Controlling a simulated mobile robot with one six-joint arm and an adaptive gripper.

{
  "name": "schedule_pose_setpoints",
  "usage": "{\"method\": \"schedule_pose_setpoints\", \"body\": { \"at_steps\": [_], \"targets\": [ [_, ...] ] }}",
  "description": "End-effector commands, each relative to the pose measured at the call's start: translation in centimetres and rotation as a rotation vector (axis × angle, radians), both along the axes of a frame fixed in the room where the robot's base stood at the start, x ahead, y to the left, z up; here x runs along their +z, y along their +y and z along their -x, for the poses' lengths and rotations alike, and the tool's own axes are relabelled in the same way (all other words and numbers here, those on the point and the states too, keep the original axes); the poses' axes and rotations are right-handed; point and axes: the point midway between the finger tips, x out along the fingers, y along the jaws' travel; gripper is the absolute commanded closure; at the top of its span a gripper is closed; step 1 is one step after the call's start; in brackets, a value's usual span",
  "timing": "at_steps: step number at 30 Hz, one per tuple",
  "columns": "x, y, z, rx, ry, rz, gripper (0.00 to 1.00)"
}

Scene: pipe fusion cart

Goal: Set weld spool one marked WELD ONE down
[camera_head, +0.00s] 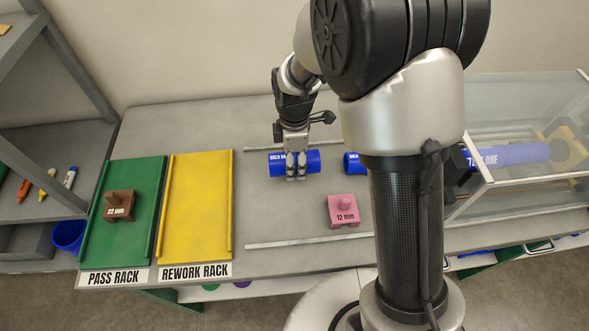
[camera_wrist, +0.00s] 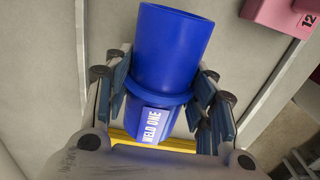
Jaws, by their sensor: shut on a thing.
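In the head view the spool is level, left to right, over the grey bench (camera_head: 270,215). I cannot tell whether it touches the bench. The fingers hide part of its middle.
The yellow rework rack (camera_head: 195,205) is empty. The green pass rack (camera_head: 150,230) holds a brown 22 mm block (camera_head: 119,206). A pink 12 mm block (camera_head: 342,211) stands in front of the spool. Another blue spool (camera_head: 351,162) is partly behind my arm. A clear enclosure (camera_head: 520,200) is at right.

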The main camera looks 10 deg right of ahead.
Motion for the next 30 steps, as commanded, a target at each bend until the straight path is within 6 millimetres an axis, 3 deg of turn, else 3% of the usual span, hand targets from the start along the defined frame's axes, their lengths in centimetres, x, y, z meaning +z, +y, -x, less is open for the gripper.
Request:
{"method": "schedule_pose_setpoints", "body": {
  "at_steps": [6, 18, 19, 27, 30],
  "targets": [
    [-3.5, 0.0, 0.1, 0.0, 0.004, 0.001, 0.76],
    [-4.0, 0.0, 0.0, 0.0, 0.001, 0.0, 0.76],
    [-4.1, 0.0, 0.1, 0.0, 0.002, 0.0, 0.48],
    [-3.9, 0.0, 0.0, 0.0, 0.001, 0.0, 0.3],
    [-3.9, 0.0, 0.0, 0.0, 0.001, 0.0, 0.29]
  ]
}}
